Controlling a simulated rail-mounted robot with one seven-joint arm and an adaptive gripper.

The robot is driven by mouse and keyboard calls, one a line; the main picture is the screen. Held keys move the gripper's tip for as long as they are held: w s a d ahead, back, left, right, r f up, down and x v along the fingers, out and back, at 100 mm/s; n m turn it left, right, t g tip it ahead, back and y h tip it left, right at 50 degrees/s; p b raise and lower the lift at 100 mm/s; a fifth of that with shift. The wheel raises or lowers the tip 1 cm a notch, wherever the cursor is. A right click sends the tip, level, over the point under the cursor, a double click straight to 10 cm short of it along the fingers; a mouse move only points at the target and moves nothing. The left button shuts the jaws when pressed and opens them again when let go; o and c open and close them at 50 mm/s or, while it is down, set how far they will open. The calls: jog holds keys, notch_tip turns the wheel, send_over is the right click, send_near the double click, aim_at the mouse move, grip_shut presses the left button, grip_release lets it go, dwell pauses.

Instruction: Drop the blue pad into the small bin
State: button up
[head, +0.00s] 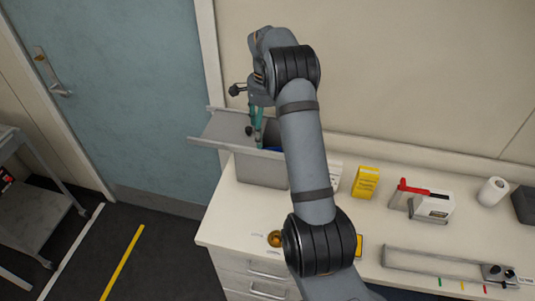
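The small bin (262,172) is a grey box at the left end of the white counter, beside the wall. Its grey lid (228,128) is raised and tilts out to the left. My gripper (256,140) has teal fingers and points down over the bin opening, just right of the lid. A small patch of blue, likely the blue pad (273,149), shows at the bin's opening, right of the fingertips. Most of it is hidden by my arm and the bin rim. I cannot tell whether the fingers hold it or whether they are open.
A yellow box (366,182), a white device with a red top (422,203), a white roll (493,191) and a long metal rack (440,265) stand on the counter (232,222). A round orange-brown object (274,239) lies near my elbow. A grey cart (35,215) stands far left.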

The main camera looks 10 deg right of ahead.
notch_tip(320, 180, up, 11)
dwell(0.4)
dwell(0.4)
notch_tip(320, 180, down, 12)
notch_tip(320, 180, up, 5)
jog(key=p, duration=0.4)
jog(key=shift+f, duration=0.15)
